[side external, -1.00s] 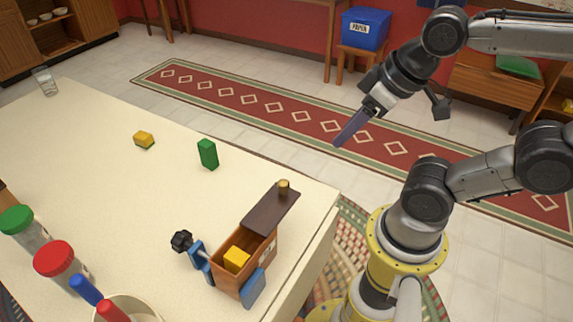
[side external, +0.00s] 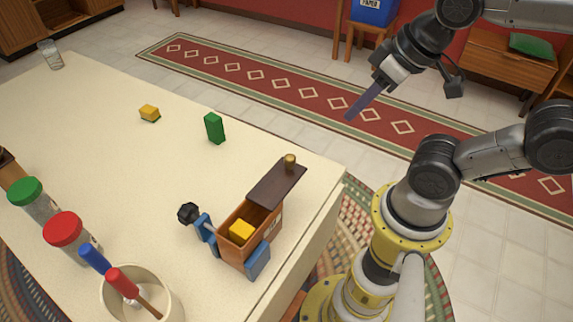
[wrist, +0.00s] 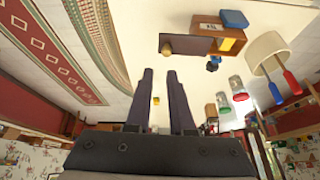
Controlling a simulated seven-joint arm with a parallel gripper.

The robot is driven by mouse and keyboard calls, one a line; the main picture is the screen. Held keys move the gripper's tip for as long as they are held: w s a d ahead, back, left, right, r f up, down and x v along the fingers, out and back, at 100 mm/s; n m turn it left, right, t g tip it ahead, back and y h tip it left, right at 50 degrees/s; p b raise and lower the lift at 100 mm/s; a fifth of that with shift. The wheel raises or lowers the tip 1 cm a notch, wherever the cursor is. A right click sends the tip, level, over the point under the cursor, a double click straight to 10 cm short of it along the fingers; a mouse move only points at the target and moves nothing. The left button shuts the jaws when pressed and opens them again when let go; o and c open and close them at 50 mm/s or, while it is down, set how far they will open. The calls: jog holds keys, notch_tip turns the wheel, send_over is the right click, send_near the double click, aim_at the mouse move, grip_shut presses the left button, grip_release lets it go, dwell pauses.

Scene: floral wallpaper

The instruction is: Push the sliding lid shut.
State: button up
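A small orange-brown box (side external: 234,258) stands near the table's right edge. Its dark brown sliding lid (side external: 277,184) sticks out over the far end, with a brass knob (side external: 290,161) on its outer end. The near part of the box is uncovered and a yellow block (side external: 241,231) shows inside. The box sits between blue clamp jaws (side external: 258,262). My gripper (side external: 350,117) is in the air beyond the table's right edge, apart from the lid. In the wrist view my gripper (wrist: 160,72) has a gap between its fingers and holds nothing; the lid (wrist: 194,46) is to their upper right.
The clamp's black knob (side external: 188,213) sticks out left of the box. A green block (side external: 214,128) and a yellow block (side external: 150,113) stand farther back. Jars with green (side external: 25,191) and red lids (side external: 63,228) and a utensil pot (side external: 165,295) are at front left. The table's middle is clear.

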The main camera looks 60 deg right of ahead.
jog(key=shift+a+r+m+g+y, duration=0.25)
jog(key=shift+a+m+g+y, duration=0.15)
jog(key=shift+a+m, duration=0.3)
jog(key=shift+c, duration=1.2)
jog(key=w+m+g, duration=0.1)
jog(key=w+m+y, duration=0.1)
jog(key=m, duration=0.1)
jog(key=w+f+m+g, duration=0.1)
jog(key=m, duration=0.1)
jog(key=shift+a+g+y, duration=0.25)
jog(key=shift+g+y, duration=0.05)
jog(key=shift+y, duration=0.1)
grip_shut()
jog(key=w+d+f+m+y, duration=0.3)
jog(key=d+f+m, duration=0.2)
jog(key=d+m, duration=0.2)
jog(key=w+d+f+m+y, duration=0.3)
jog(key=d+f+m, duration=0.2)
jog(key=d+m, duration=0.25)
jog(key=a+r+x, duration=0.2)
jog(key=x, duration=1)
jog(key=shift+w+a+f+n, duration=0.15)
jog(key=shift+w+f+n, duration=0.1)
jog(key=shift+w+n, duration=0.1)
